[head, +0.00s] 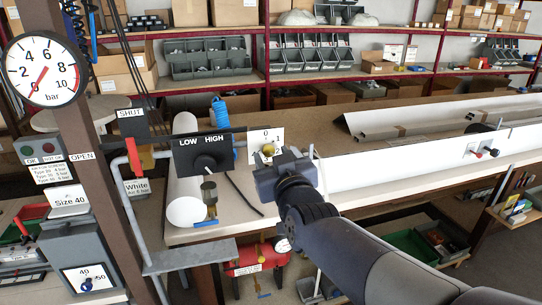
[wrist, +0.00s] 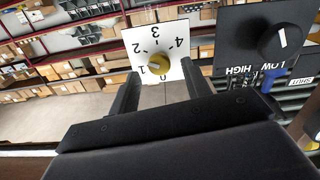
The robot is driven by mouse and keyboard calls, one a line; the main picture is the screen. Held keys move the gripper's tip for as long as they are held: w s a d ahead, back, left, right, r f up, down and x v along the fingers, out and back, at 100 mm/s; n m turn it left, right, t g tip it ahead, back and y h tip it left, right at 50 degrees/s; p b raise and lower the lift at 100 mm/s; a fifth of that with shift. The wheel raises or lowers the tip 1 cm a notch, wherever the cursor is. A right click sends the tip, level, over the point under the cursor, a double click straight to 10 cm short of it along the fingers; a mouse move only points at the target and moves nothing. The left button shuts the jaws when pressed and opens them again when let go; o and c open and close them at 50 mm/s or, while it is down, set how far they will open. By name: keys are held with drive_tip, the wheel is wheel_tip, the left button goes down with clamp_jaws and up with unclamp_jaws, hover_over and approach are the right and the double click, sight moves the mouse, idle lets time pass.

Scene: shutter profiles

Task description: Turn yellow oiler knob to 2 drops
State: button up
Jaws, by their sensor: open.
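The yellow oiler knob (wrist: 158,64) sits on a white dial plate (wrist: 172,42) numbered 0 to 4. The dial appears turned over in the wrist view, with 0 at the bottom. A pale mark on the knob seems to point toward 1. My gripper (wrist: 160,70) is open, its fingers on either side of the knob in the picture; I cannot tell if they touch it. In the head view the knob (head: 268,150) shows just above my gripper (head: 268,170), which hides the lower right of the plate (head: 279,134).
A black LOW/HIGH selector (head: 210,163) is left of the dial and shows at right in the wrist view (wrist: 279,42). A long white profile (head: 400,165) lies right.

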drive_tip(key=v, duration=0.8)
drive_tip(key=shift+s, duration=0.35)
drive_tip(key=shift+w+d, duration=0.1)
drive_tip(key=shift+p+x, duration=0.4)
drive_tip(key=shift+x, duration=4.95)
